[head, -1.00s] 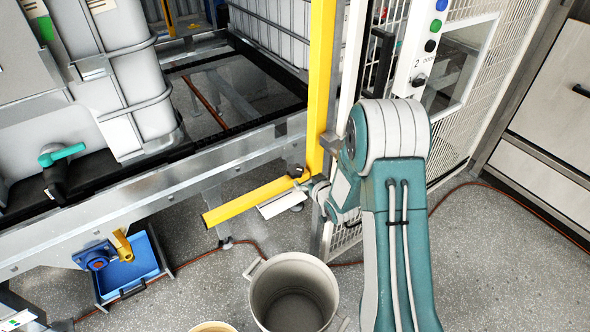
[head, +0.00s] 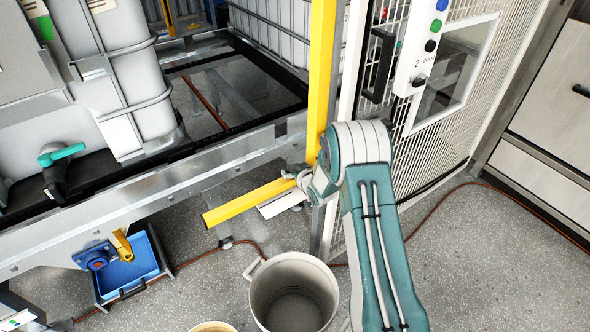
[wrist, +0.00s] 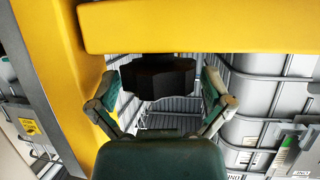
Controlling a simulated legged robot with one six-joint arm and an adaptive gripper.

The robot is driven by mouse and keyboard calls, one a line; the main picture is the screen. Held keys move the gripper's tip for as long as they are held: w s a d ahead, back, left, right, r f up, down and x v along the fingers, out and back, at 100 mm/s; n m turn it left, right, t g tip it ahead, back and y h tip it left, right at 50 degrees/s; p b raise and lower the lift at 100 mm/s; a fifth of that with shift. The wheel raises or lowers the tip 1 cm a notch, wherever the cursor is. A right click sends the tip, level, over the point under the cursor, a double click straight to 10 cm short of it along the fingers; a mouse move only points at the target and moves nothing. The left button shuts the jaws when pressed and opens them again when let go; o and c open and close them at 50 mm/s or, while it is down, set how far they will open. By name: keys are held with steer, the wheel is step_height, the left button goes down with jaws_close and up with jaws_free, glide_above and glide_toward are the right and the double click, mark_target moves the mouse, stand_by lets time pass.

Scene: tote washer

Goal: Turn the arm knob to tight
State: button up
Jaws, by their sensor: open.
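The black, many-sided arm knob (wrist: 158,77) shows in the wrist view, just under a yellow beam (wrist: 200,27). My gripper (wrist: 160,88) is open, with one finger on each side of the knob. Small gaps seem to show between fingers and knob; I cannot tell whether they touch. In the head view my gripper (head: 300,178) is at the corner where the yellow arm (head: 248,202) meets the yellow upright post (head: 320,80). There my wrist mostly hides the knob. No tight marking is readable.
A pale bin (head: 293,290) stands on the floor below my arm. A mesh door with a button panel (head: 428,45) is on the right. A steel frame rail (head: 150,190) runs at left, with a blue tray (head: 130,265) beneath. An orange cable crosses the floor.

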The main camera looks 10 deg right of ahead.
steer(key=c, duration=1)
steer(key=shift+m+h, duration=0.3)
steer(key=shift+a+m+h, duration=0.1)
steer(key=shift+m+h, duration=1.1)
steer(key=shift+h, duration=0.2)
steer(key=shift+f+m+h, duration=0.1)
steer(key=shift+m+h, duration=1.7)
steer(key=shift+h, duration=0.3)
steer(key=shift+m+g+h, duration=0.3)
steer(key=o, duration=1)
